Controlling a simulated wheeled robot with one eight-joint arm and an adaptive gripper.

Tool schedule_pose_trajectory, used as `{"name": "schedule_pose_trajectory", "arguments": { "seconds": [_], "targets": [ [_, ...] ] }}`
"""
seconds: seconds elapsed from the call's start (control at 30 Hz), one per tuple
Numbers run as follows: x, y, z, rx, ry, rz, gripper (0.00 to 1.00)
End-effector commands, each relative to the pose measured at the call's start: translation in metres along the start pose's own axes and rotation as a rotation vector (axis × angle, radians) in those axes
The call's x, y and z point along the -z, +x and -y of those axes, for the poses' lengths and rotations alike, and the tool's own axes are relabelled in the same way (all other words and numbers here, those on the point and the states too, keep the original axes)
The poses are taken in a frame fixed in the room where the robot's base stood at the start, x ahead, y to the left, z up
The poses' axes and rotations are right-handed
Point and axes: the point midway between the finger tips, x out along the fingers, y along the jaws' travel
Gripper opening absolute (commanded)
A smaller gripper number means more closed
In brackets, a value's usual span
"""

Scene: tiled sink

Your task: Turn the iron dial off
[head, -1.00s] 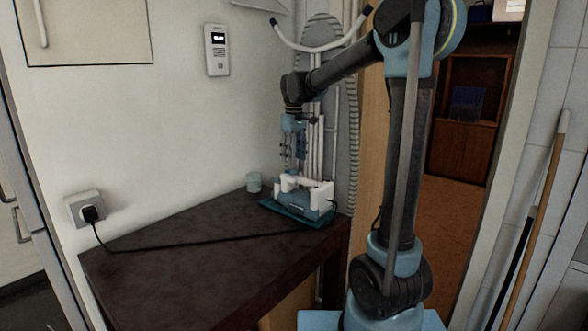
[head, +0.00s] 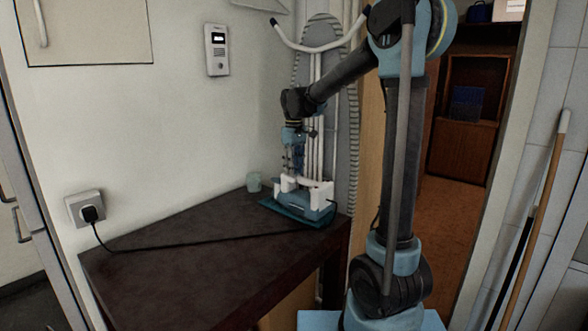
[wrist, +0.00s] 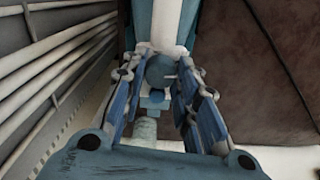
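The iron (head: 305,195), blue with white parts, sits on a teal pad (head: 290,211) at the far corner of the dark table. In the wrist view, a round blue-grey dial (wrist: 160,68) with a small white mark shows on the iron. My gripper (head: 294,170) points down just over the iron. In the wrist view, the fingertips of my gripper (wrist: 163,60) are spread, one on each side of the dial. The gripper looks open, with nothing clearly clamped. Whether a fingertip touches the dial is not clear.
A dark cord runs across the table (head: 170,270) to a wall socket (head: 86,208). An ironing board (head: 345,120) stands upright close behind. The table's near part is clear.

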Motion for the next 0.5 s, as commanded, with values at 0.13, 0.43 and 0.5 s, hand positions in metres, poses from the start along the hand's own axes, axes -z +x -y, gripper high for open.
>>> {"name": "schedule_pose_trajectory", "arguments": {
  "seconds": [0.13,0.43,0.5],
  "targets": [
    [-0.0001,-0.0001,-0.0006,-0.001,-0.01,0.0,0.04],
    [-0.0001,-0.0001,-0.0006,-0.001,-0.202,0.001,0.04],
    [-0.0002,-0.0001,-0.0006,-0.002,-0.238,0.001,0.04]
  ]
}}
